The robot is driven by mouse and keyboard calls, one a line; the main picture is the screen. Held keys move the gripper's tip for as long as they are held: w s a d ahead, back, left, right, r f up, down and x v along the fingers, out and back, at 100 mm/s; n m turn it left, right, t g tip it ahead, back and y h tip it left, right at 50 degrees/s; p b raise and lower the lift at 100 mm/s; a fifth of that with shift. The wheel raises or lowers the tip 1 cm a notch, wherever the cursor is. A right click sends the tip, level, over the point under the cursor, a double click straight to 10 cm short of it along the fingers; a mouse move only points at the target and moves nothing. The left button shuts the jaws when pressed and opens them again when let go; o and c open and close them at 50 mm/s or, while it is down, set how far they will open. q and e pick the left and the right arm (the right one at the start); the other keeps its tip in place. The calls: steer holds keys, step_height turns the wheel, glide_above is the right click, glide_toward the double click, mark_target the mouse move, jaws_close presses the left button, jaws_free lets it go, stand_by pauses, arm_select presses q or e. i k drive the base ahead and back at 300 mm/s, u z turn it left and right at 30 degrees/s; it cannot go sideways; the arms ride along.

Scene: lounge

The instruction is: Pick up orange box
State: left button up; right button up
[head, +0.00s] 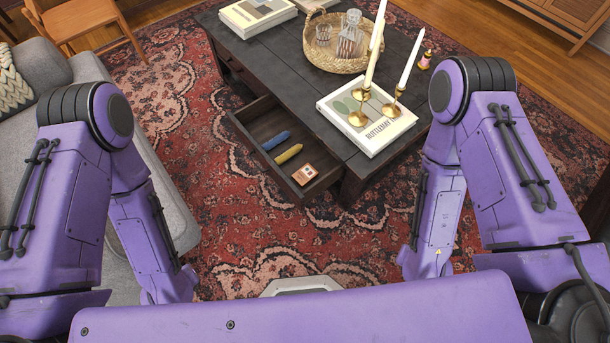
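A small orange box (304,174) with a pale label lies in the near end of an open drawer (255,147) of the dark coffee table (276,65). A yellow item (288,153) and a blue item (275,140) lie beside it in the drawer, farther back. My two purple arms hang down at the left and right sides of the view. Neither gripper is in view; the lower arms run down behind my own body. No arm is near the drawer.
A book (377,132) with two brass candlesticks and tall white candles stands on the table above the drawer. A wicker tray (315,58) holds a glass decanter. A grey sofa (150,190) stands at left. Patterned rug (240,235) lies clear before the drawer.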

mark_target(307, 173)
steer(key=z, duration=0.85)
steer(key=k, duration=0.15)
steer(key=u, duration=0.35)
steer(key=i, duration=0.65)
steer(key=z, duration=0.1)
